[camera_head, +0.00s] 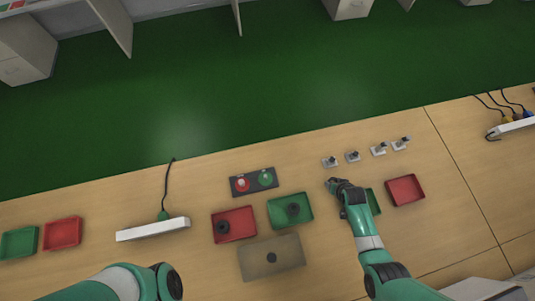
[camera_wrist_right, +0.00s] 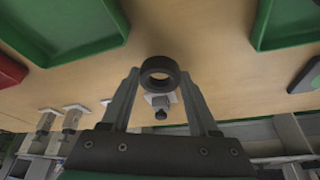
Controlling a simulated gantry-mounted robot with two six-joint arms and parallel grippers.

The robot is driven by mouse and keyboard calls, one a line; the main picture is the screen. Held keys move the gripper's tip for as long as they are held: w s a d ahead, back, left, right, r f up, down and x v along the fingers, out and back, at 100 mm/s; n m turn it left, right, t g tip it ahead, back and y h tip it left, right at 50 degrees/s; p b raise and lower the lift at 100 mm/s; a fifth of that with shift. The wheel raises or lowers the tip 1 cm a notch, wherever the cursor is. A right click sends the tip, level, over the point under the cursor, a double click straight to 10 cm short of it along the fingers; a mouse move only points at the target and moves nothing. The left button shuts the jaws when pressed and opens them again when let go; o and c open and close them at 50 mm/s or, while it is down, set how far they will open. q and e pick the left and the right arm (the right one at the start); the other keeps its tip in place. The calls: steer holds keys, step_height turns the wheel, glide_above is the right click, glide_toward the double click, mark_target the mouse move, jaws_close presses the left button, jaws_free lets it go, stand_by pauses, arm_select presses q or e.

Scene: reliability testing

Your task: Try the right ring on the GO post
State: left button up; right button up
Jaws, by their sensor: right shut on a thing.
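My right gripper (camera_head: 338,182) is over the table, near a row of small pale fixtures. In the right wrist view, its fingers (camera_wrist_right: 160,82) are shut on a dark ring (camera_wrist_right: 160,73), held at the fingertips with its hole facing the camera. A small pale fixture with a dark knob (camera_wrist_right: 160,114) shows just behind the ring; I cannot tell the gap between them. The fixtures in the head view include a left one (camera_head: 330,161) and a right one (camera_head: 401,143). Which is the GO post I cannot tell. My left gripper is out of view.
A dark panel (camera_head: 254,188) has a red and a green round part. A red tray (camera_head: 239,211) and a green tray (camera_head: 276,223) hold dark round pieces. A brown mat (camera_head: 285,248) has a dark spot. Another red tray (camera_head: 405,190) lies right of my gripper. A power strip (camera_head: 150,230) lies left.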

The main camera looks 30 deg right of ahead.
steer(key=shift+r, duration=0.1)
step_height(320, 180, up, 6)
steer(key=p, duration=0.6)
steer(key=shift+r+p, duration=0.25)
steer(key=shift+p, duration=0.05)
stand_by(0.5)
